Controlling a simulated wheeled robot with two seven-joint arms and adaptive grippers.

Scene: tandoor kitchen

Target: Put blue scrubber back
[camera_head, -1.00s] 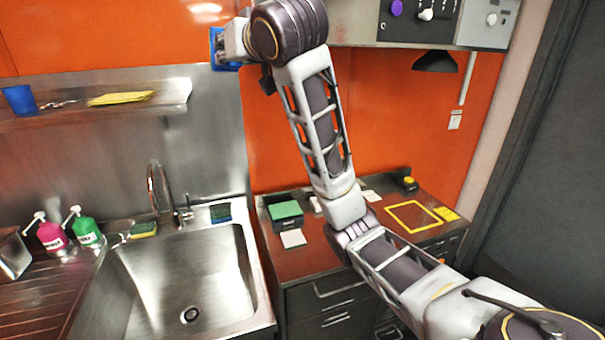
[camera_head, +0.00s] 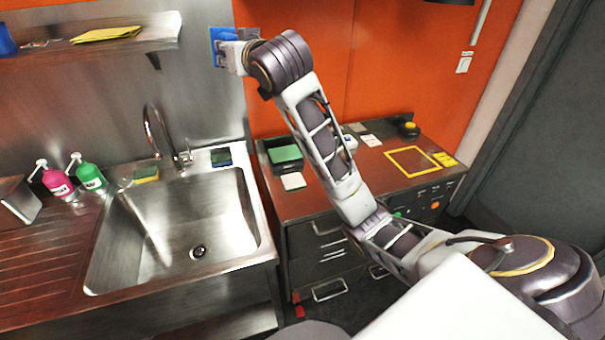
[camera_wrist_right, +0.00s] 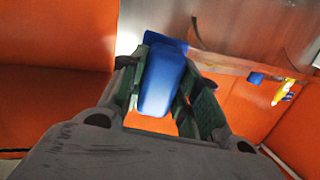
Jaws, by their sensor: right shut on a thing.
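My right gripper (camera_head: 232,55) is raised in front of the steel wall panel, right of the wall shelf and above the sink's back right corner. It is shut on the blue scrubber (camera_head: 221,34). In the right wrist view the scrubber (camera_wrist_right: 160,80) shows as a blue grip between the green-padded fingers of the gripper (camera_wrist_right: 158,85), with a wider blue part beyond. The scrubber is clear of the counter. My left gripper is not in view.
The sink (camera_head: 190,230) has a tall tap (camera_head: 152,135), a yellow sponge (camera_head: 146,174) and a dark sponge (camera_head: 221,157) on its back rim. Pink (camera_head: 56,182) and green (camera_head: 90,177) bottles stand left. The shelf (camera_head: 100,45) holds a yellow cloth (camera_head: 105,34). A yellow-outlined square (camera_head: 412,161) marks the right counter.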

